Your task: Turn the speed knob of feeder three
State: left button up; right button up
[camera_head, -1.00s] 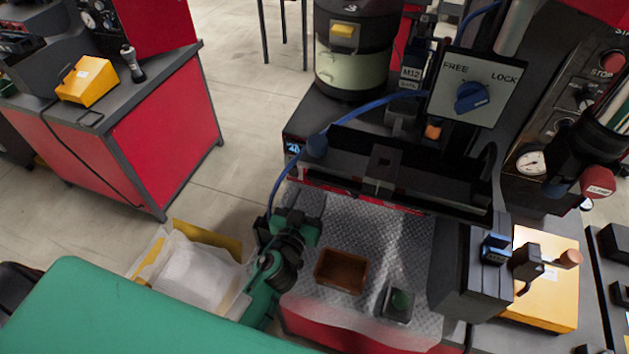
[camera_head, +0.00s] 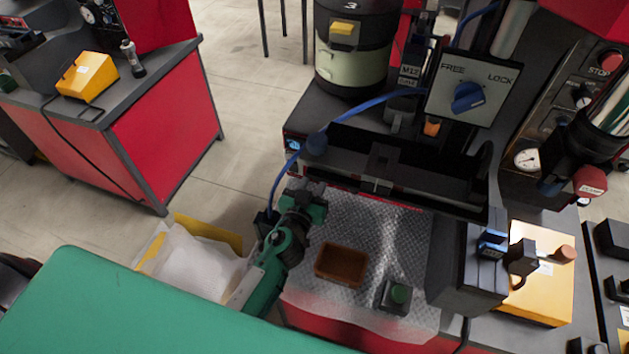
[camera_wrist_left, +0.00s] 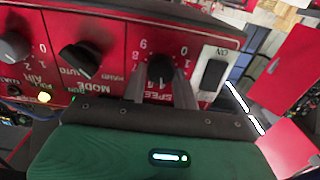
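The speed knob (camera_wrist_left: 160,68) is a black knob on a red panel in the left wrist view, with a number scale around it and a partly covered SPEED label below. The two grey fingers of my left gripper (camera_wrist_left: 161,84) reach up to it, one on each side. Whether they press on it cannot be told. In the head view my left gripper (camera_head: 312,203) is at the front left edge of the feeder bench, and the knob is hidden there. The feeder bowl marked 3 (camera_head: 350,60) stands behind. My right gripper is not in view.
On the red panel, a MODE knob (camera_wrist_left: 80,58), another knob (camera_wrist_left: 14,46) and a black ON switch (camera_wrist_left: 214,75) flank the speed knob. A blue hose (camera_head: 283,178) hangs near the gripper.

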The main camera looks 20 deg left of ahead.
pick_arm(q)
jog(key=shift+m, duration=0.4)
jog(key=shift+d+m+b, duration=0.1)
jog(key=shift+m+b, duration=0.5)
jog(key=shift+m, duration=1.8)
jog(key=o, duration=1)
jog(key=shift+s, duration=0.15)
